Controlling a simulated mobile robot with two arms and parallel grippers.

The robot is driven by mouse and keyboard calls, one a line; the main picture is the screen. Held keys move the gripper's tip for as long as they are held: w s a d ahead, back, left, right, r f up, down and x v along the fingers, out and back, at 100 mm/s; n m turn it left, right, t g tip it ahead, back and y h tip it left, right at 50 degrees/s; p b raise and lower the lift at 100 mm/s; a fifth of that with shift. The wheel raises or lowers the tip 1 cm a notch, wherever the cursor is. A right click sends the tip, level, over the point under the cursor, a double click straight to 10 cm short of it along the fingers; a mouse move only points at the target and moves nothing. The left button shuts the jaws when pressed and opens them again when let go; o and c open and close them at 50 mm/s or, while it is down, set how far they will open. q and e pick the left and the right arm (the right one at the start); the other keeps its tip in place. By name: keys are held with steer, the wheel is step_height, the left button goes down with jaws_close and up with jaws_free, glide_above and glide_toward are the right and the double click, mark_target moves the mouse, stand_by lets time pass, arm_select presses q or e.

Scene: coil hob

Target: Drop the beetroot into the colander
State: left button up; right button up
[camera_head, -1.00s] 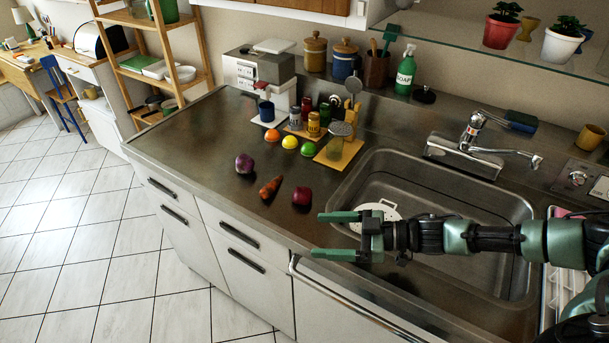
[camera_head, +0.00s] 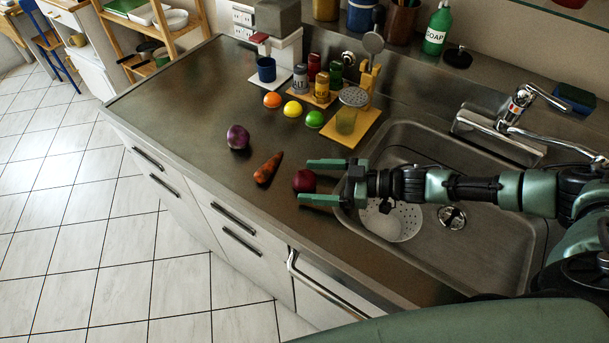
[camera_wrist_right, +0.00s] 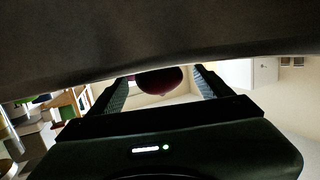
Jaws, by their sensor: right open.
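The beetroot (camera_head: 303,181) is a dark red ball on the steel counter, just left of the sink. My right gripper (camera_head: 313,181) is open, coming in from the right, with one finger on the far side of the beetroot and one on the near side. In the right wrist view the beetroot (camera_wrist_right: 160,80) shows between the two open fingers; I cannot tell whether they touch it. The white colander (camera_head: 402,222) stands in the sink, partly hidden by my right arm. My left gripper is not in view.
An orange (camera_head: 272,100), a lemon (camera_head: 292,108) and a lime (camera_head: 314,119) sit behind. The sink (camera_head: 480,240) has a tap (camera_head: 515,105) at its back. The counter's left part is clear.

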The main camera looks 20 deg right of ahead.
steer(key=shift+x, duration=1.2)
steer(key=shift+w+a+f, duration=0.1)
steer(key=shift+w+a, duration=0.05)
steer(key=shift+a, duration=0.05)
steer(key=c, duration=1.3)
steer(key=shift+c, duration=1.1)
